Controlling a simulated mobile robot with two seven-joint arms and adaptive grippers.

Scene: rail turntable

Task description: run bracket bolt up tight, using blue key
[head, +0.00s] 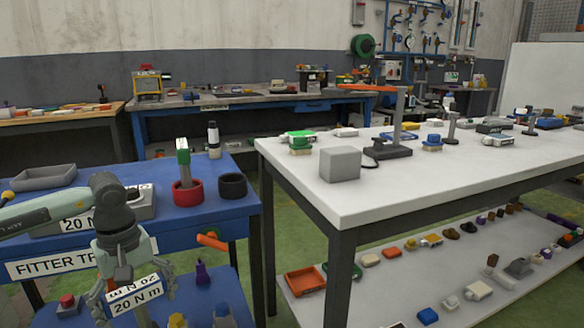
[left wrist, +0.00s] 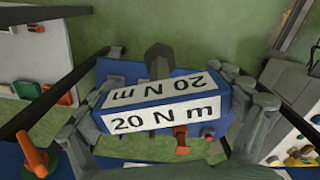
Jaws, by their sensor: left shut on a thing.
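The blue key (left wrist: 165,103) is a blue block with white "20 N m" labels; a grey stem extends from it in the left wrist view. My left gripper (left wrist: 168,112) is shut on it, with a grey finger at each end of the block. In the head view the left gripper (head: 135,290) holds the labelled key (head: 136,293) low in front of the blue fitter trolley (head: 215,215). I cannot pick out the bracket bolt in either view. My right gripper is not in view.
On the trolley stand a red cup (head: 187,196) with a green-handled tool in it, a black cup (head: 232,186) and a grey tray (head: 42,178). An orange handle (head: 212,241) sticks out at its side. A white-topped table (head: 430,185) with several small items stands to the right.

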